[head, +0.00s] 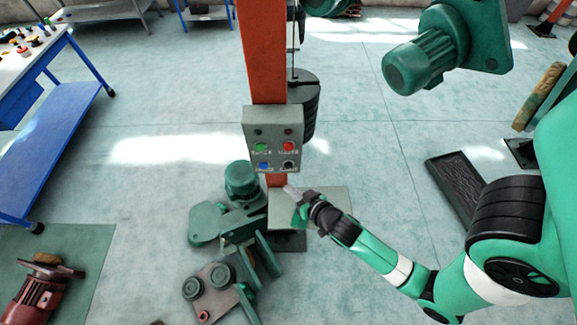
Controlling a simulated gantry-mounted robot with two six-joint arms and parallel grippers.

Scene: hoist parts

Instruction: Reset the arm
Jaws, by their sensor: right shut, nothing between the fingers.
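My right arm (385,260) comes in from the right side of the head view. Its gripper (290,190) is shut and empty, just below the grey control box (273,150). The box has green, red, blue and black buttons and is fixed to the orange post (262,50). I cannot tell whether the fingertips touch anything there. My left gripper is not in view.
Green and grey hoist parts (225,215) lie on the floor left of the post base. A blue workbench (60,100) stands at the left. A red motor (38,290) lies on a green mat at lower left. A green motor (425,60) shows at upper right. Open floor lies between.

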